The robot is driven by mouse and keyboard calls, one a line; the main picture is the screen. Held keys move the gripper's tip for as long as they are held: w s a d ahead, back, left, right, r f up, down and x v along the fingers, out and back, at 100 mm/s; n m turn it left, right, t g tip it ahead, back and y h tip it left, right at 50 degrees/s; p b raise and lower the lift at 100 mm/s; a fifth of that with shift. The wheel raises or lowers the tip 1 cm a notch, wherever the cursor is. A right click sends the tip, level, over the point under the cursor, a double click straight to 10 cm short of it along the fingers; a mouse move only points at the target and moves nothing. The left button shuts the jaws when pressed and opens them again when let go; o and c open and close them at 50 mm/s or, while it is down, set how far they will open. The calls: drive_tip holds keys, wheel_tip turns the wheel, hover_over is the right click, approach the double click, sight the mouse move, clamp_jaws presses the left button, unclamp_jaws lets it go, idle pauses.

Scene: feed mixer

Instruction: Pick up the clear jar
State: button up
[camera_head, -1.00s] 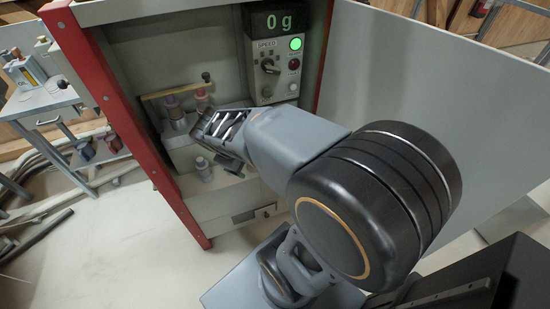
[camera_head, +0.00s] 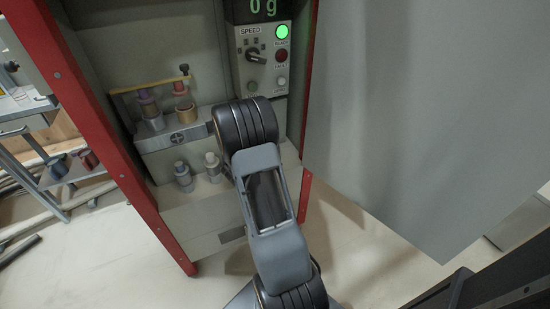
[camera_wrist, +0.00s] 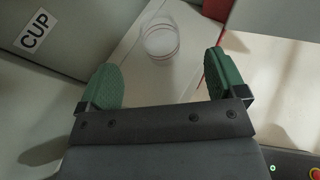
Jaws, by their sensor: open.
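The clear jar (camera_wrist: 160,37) shows in the wrist view at top centre, see-through with thin reddish rings. It stands on a pale surface beyond my gripper (camera_wrist: 165,78). The two green fingertips are wide apart with nothing between them, and the jar is ahead of the gap, apart from both pads. In the head view my arm covers my gripper, and I cannot make out the jar there.
A grey panel with a CUP label (camera_wrist: 36,31) is at the wrist view's left. In the head view, two small grey bottles (camera_head: 183,176) (camera_head: 213,167) stand on a ledge. A control panel (camera_head: 263,62) and red posts (camera_head: 85,120) frame the cabinet.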

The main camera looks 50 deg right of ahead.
drive_tip(key=x, duration=0.3)
drive_tip(key=shift+d+f, duration=0.1)
drive_tip(key=shift+d, duration=0.25)
drive_tip(key=shift+w+b+x, duration=0.1)
drive_tip(key=shift+b+x, duration=0.25)
drive_tip(key=shift+x, duration=1)
drive_tip(key=shift+w+b+x, duration=0.15)
drive_tip(key=shift+b+x, duration=0.15)
drive_tip(key=shift+x, duration=1.05)
drive_tip(key=shift+a+f, duration=0.1)
drive_tip(key=c, duration=1)
